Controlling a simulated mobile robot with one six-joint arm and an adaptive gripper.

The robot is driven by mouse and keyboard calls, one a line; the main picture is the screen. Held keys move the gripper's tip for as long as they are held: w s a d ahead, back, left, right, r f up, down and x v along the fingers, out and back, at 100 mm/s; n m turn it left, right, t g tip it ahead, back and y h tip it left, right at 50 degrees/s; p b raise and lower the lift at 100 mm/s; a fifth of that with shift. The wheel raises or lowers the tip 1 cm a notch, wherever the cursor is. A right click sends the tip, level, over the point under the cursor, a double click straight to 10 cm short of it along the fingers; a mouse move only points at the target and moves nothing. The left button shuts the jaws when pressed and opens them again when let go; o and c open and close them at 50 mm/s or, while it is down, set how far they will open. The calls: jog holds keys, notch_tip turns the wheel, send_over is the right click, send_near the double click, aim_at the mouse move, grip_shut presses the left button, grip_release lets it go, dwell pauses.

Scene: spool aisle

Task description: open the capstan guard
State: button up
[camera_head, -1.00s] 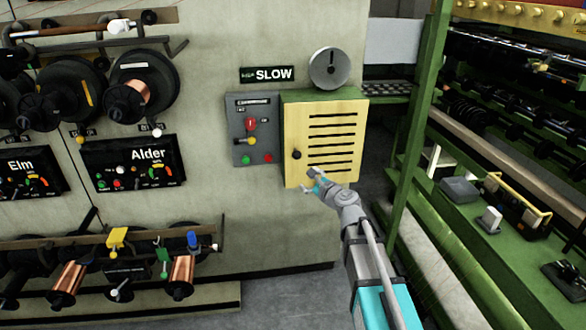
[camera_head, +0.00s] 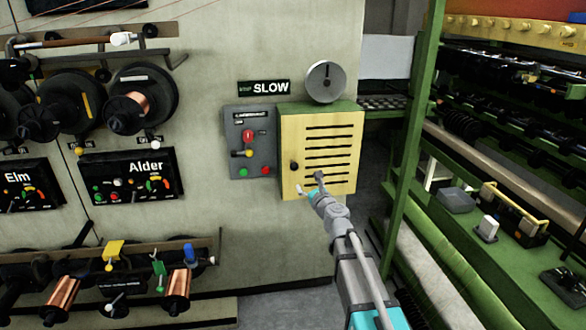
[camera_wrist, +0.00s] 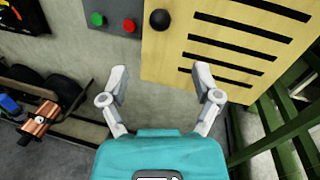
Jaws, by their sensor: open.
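The capstan guard looks to be the yellow slotted door (camera_head: 331,150) on the front of a green box on the wall; it is closed. It also shows at the top of the wrist view (camera_wrist: 225,50). A black knob (camera_head: 294,166) sits at its left edge, and the knob shows in the wrist view (camera_wrist: 160,20) too. My gripper (camera_head: 309,188) is in front of the door's lower edge, below and right of the knob. In the wrist view my gripper (camera_wrist: 160,82) has its two fingers spread, empty, with the knob above the gap between them.
Left of the door is a grey control panel (camera_head: 250,142) with red, yellow and green controls. A SLOW sign (camera_head: 264,87) and a round grey disc (camera_head: 325,82) are above. A green post (camera_head: 414,130) and machine frame stand close on the right. Spools hang at left.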

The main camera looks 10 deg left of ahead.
aim_at(296, 168)
jog(key=x, duration=1.3)
grip_shut()
